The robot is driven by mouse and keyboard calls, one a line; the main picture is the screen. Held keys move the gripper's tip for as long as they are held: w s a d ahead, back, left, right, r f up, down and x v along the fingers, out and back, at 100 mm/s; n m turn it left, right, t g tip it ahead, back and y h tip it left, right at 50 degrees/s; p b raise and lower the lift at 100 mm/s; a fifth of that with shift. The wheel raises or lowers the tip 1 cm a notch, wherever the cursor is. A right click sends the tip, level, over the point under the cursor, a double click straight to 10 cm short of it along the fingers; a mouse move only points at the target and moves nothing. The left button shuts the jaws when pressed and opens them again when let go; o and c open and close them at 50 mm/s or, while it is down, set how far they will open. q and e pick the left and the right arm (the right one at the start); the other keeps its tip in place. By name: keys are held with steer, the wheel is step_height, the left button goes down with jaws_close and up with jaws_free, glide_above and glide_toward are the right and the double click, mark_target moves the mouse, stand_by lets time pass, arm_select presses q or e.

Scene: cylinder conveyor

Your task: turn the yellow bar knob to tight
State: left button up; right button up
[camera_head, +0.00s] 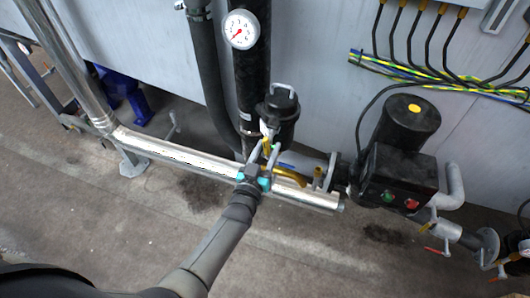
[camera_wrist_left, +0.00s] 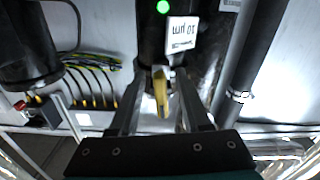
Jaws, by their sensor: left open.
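The yellow bar knob (camera_head: 267,145) sits on the pipework below a small black filter housing, partly hidden by my gripper. In the left wrist view the yellow knob (camera_wrist_left: 160,92) is upright, between my two fingers. My left gripper (camera_head: 265,154) reaches up to it from below. Its fingers (camera_wrist_left: 158,108) are open, one on each side of the knob, with a visible gap to it. My right gripper is in neither view.
The black filter housing (camera_head: 283,112) stands right behind the knob, and a silver pipe (camera_head: 185,158) runs below it. A black pipe with a gauge (camera_head: 240,30) rises behind. A black motor with a switch box (camera_head: 400,175) is on the right.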

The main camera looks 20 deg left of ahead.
arm_select(q)
steer(key=s+p, duration=0.2)
steer(key=s, duration=1.3)
steer(key=shift+s+a, duration=0.15)
steer(key=shift+a, duration=0.1)
steer(key=s+f+m+g+b, duration=0.1)
steer(key=s+f+g, duration=0.25)
steer(key=f, duration=0.45)
steer(key=s+f+g+h+b, duration=0.15)
steer(key=s+f, duration=0.25)
steer(key=f, duration=0.4)
steer(key=s+f+m+g+y+b, duration=0.1)
steer(key=s+f+g, duration=0.25)
steer(key=f, duration=0.45)
steer(key=s+a+f+g+b, duration=0.1)
steer(key=s+f+g, duration=0.3)
steer(key=s, duration=0.6)
steer(key=s+a+f+m+g+y+b, duration=0.1)
steer(key=s+a+f+g, duration=0.2)
steer(key=s+f, duration=0.6)
steer(key=shift+s+g, duration=0.5)
steer(key=shift+g, duration=0.25)
steer(key=shift+f, duration=0.1)
